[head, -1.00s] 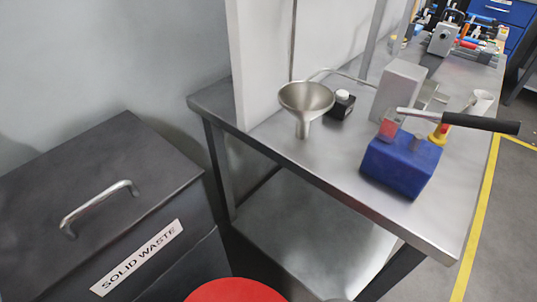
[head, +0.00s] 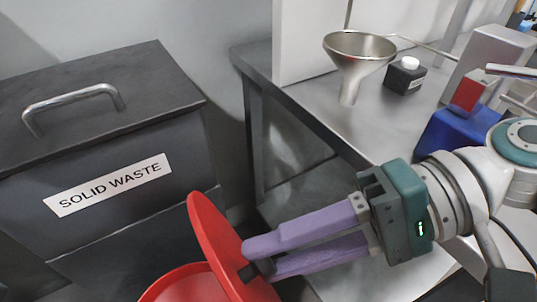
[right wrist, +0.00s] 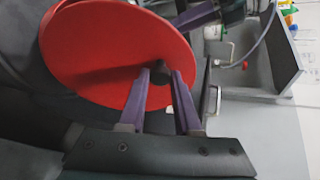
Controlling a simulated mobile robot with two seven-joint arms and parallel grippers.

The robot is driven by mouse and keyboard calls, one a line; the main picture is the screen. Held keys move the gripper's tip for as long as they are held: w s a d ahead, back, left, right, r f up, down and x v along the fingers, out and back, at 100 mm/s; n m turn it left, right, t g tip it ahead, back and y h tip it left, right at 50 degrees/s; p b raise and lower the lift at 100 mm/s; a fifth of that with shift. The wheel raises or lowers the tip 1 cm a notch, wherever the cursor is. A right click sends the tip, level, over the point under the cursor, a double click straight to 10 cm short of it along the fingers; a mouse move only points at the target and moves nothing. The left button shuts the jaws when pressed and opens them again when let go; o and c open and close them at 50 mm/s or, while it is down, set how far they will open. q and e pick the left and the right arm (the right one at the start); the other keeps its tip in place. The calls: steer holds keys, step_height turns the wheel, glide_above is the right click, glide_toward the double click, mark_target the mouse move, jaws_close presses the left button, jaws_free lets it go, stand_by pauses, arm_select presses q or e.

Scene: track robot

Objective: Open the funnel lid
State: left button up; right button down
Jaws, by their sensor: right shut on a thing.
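The red round lid (head: 212,240) is tilted up steeply at the bottom middle of the head view. Below it shows the red rim (head: 180,285) of what it covers, with a gap between them. My right gripper (head: 258,262) comes in from the right and its purple fingers are shut on the dark knob (head: 247,273) of the lid. In the right wrist view the red lid (right wrist: 110,60) fills the upper left, with its dark knob (right wrist: 160,74) between the fingertips (right wrist: 162,82).
A dark bin (head: 100,130) marked solid waste stands at the left. A steel table (head: 395,125) at the right bears a metal funnel (head: 358,60), a small black bottle (head: 404,77) and a blue block (head: 452,135). My right arm passes in front of the table.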

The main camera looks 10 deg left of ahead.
steer(key=shift+w+d+f+b, duration=0.1)
steer(key=shift+w+d+b, duration=0.25)
steer(key=shift+d+b, duration=0.15)
steer(key=c, duration=0.6)
jaws_free()
steer(key=shift+c, duration=0.2)
